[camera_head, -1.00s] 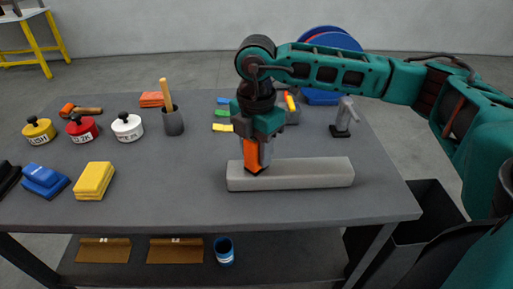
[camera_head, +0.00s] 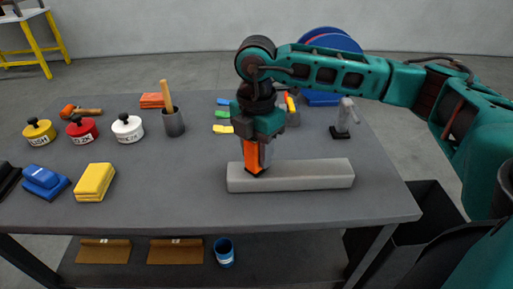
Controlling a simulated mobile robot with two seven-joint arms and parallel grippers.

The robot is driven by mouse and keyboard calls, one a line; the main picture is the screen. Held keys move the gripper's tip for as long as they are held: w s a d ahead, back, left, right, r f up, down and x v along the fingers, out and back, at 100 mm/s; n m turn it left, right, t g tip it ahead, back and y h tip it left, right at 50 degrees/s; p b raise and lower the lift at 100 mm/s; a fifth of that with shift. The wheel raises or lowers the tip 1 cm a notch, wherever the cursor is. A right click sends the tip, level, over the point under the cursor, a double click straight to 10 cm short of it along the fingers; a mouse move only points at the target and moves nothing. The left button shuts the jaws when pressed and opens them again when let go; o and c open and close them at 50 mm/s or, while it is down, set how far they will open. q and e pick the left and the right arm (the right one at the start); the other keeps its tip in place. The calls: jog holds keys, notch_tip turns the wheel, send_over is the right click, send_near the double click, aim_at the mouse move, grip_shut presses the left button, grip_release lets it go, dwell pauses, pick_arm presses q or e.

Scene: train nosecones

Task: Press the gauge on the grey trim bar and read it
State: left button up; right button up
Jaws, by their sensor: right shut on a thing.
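The grey trim bar (camera_head: 310,178) lies lengthwise on the dark grey table, right of centre. An orange gauge (camera_head: 251,157) with a dark foot stands upright on the bar's left part. My right gripper (camera_head: 262,146) points down and is shut on the gauge from above. The gauge's foot appears to meet the top of the bar. No reading can be made out on the gauge, and its upper part is hidden by the gripper. My left gripper is not in view.
Yellow (camera_head: 39,132), red (camera_head: 82,130) and white (camera_head: 127,128) lidded pots stand at left. A yellow block (camera_head: 95,182) and blue block (camera_head: 45,182) lie in front. A grey cup (camera_head: 173,122) holds a handle. A grey tool (camera_head: 344,118) stands behind the bar. A black bin (camera_head: 432,205) is right.

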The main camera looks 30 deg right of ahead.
notch_tip(320, 180, up, 4)
jog(key=shift+r+p, duration=0.1)
jog(key=shift+p, duration=1.1)
jog(key=shift+r, duration=1.15)
